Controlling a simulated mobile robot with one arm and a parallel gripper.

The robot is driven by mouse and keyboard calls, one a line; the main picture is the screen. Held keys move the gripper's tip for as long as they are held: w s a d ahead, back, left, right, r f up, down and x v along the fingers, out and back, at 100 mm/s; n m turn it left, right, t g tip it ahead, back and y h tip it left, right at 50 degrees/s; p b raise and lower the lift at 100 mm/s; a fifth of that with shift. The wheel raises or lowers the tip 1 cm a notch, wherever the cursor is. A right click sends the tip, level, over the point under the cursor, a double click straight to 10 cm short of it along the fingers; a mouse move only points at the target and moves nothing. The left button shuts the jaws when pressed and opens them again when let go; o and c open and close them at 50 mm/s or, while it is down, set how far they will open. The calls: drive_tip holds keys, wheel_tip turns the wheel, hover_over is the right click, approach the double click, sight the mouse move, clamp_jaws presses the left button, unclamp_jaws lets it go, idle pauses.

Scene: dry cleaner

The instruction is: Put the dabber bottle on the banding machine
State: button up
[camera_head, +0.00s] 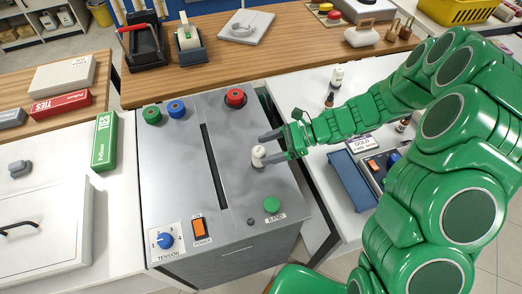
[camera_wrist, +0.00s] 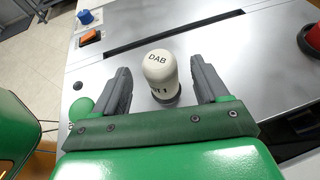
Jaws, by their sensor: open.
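The dabber bottle (camera_head: 258,156) is small and white and stands upright on the grey top of the banding machine (camera_head: 165,195), right of the long dark slot. In the wrist view the bottle (camera_wrist: 160,72) shows the letters DAB on its cap. My gripper (camera_head: 270,146) is open around the bottle. In the wrist view its two dark fingers (camera_wrist: 158,88) stand one on each side of the bottle, with a visible gap on both sides. The bottle's base is partly hidden in the wrist view.
The machine's top carries a green BAND button (camera_head: 271,204), a red button (camera_head: 235,97), an orange power switch (camera_head: 199,229) and a blue tension knob (camera_head: 165,240). A blue-grey device (camera_head: 353,180) and small bottles stand on the right counter. TIES boxes (camera_head: 104,141) lie left.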

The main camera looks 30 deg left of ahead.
drive_tip(key=v, duration=0.9)
drive_tip(key=shift+s+r, duration=0.1)
drive_tip(key=s+d+r+n+t+h, duration=0.1)
drive_tip(key=s+d+r+n+h, duration=0.45)
drive_tip(key=s+d+r, duration=0.5)
drive_tip(key=s+d+r+n+t+h, duration=0.2)
drive_tip(key=s+d, duration=0.4)
drive_tip(key=d, duration=0.3)
drive_tip(key=s+d+r+n+t+h, duration=0.2)
drive_tip(key=s+d+r+n+h, duration=0.1)
drive_tip(key=s+d+r, duration=0.2)
drive_tip(key=s+d, duration=0.2)
drive_tip(key=d, duration=0.2)
drive_tip(key=shift+d+n+t+h, duration=0.2)
drive_tip(key=shift+n+t+h, duration=0.1)
drive_tip(key=shift+n+h, duration=0.05)
